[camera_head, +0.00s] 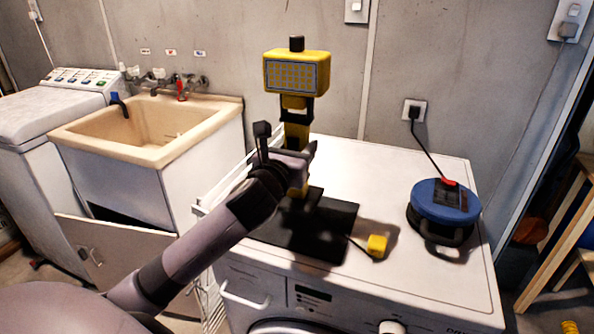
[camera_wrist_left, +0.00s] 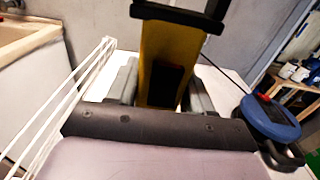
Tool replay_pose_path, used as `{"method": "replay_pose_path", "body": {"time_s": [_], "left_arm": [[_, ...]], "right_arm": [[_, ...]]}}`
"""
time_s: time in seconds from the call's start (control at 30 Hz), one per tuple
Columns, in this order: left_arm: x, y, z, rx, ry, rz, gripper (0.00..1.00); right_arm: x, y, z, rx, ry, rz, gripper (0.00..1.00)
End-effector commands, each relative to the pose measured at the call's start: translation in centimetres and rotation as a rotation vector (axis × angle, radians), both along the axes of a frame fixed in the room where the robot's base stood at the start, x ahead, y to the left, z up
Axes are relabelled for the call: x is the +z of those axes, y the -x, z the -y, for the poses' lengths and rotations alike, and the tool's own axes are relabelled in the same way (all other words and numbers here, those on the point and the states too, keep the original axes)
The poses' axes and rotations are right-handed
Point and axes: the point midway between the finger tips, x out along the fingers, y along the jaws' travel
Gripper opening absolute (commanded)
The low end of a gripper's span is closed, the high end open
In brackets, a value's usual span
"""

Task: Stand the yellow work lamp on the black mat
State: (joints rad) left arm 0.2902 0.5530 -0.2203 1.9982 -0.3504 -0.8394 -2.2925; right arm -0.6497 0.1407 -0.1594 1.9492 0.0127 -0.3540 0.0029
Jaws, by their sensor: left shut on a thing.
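The yellow work lamp (camera_head: 297,75) is upright, with its lit-panel head at the top and a yellow and black post below. My left gripper (camera_head: 298,155) is shut on the post. In the left wrist view the yellow post (camera_wrist_left: 168,60) stands between the two fingers (camera_wrist_left: 160,88). The black mat (camera_head: 330,222) lies on the white washing machine top, beneath the lamp. The lamp's lower end is over the mat's back part, partly hidden by my gripper; I cannot tell whether it touches the mat. My right gripper is not in view.
A yellow block (camera_head: 377,245) on a dark cord lies at the mat's right edge. A blue round device (camera_head: 445,202) stands to the right, its cable running to a wall socket (camera_head: 414,111). A white wire rack (camera_head: 215,190) is left of the machine, beyond it a sink (camera_head: 150,150).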

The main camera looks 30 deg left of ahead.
Motion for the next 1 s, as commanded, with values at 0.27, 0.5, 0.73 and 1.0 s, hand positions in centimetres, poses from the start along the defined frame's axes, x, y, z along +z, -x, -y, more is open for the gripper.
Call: {"method": "replay_pose_path", "body": {"time_s": [0.27,0.5,0.73,1.0], "left_arm": [[-3.5,0.0,0.0,0.0,0.001,0.002,0.0],[-4.2,0.0,0.0,-0.001,-0.002,0.006,0.0],[-4.4,0.0,0.0,-0.001,-0.002,0.005,0.0],[-4.7,0.0,0.0,0.0,-0.001,-0.001,0.77]], "right_arm": [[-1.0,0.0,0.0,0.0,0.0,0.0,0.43],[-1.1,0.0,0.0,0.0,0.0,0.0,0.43],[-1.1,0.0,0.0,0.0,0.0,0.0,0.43],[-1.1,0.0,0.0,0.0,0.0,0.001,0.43]]}}
